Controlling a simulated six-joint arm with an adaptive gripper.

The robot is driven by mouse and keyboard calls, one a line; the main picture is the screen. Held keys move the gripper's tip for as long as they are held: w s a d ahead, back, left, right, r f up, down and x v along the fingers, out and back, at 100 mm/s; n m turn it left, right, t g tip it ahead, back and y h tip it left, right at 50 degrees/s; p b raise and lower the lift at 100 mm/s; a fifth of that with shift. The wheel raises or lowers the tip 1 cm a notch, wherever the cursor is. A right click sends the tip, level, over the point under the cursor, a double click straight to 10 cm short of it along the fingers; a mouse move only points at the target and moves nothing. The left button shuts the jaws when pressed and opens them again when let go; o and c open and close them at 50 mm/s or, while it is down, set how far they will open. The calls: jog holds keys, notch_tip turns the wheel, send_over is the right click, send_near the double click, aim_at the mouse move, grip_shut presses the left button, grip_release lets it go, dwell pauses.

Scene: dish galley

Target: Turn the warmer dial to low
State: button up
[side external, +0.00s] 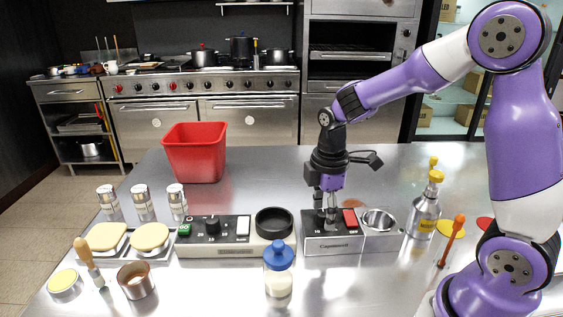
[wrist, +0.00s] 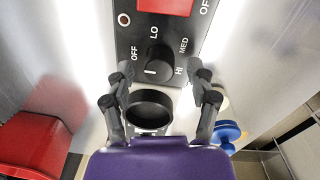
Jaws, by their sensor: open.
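The warmer dial (wrist: 158,66) is a black round knob on a dark panel (wrist: 126,30) marked OFF, LO, MED and HI. Its white pointer line faces left in the wrist view, nearest the OFF mark. In the side view my gripper (side external: 326,212) points down over the left part of the warmer (side external: 334,245) and largely hides the dial. I cannot tell whether the fingers touch it.
A red switch (side external: 350,218) and a metal bowl (side external: 379,220) lie right of the dial. Left are a black dish (side external: 273,222) and another control unit (side external: 212,228). A blue-lidded jar (side external: 278,270) stands in front; a red bin (side external: 195,152) stands behind.

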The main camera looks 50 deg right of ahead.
jog(key=shift+f, duration=0.1)
grip_shut()
jog(key=shift+m, duration=0.4)
jog(key=m, duration=0.6)
jog(key=shift+m, duration=0.3)
jog(key=m, duration=0.6)
jog(key=shift+g, duration=0.3)
jog(key=shift+m, duration=0.3)
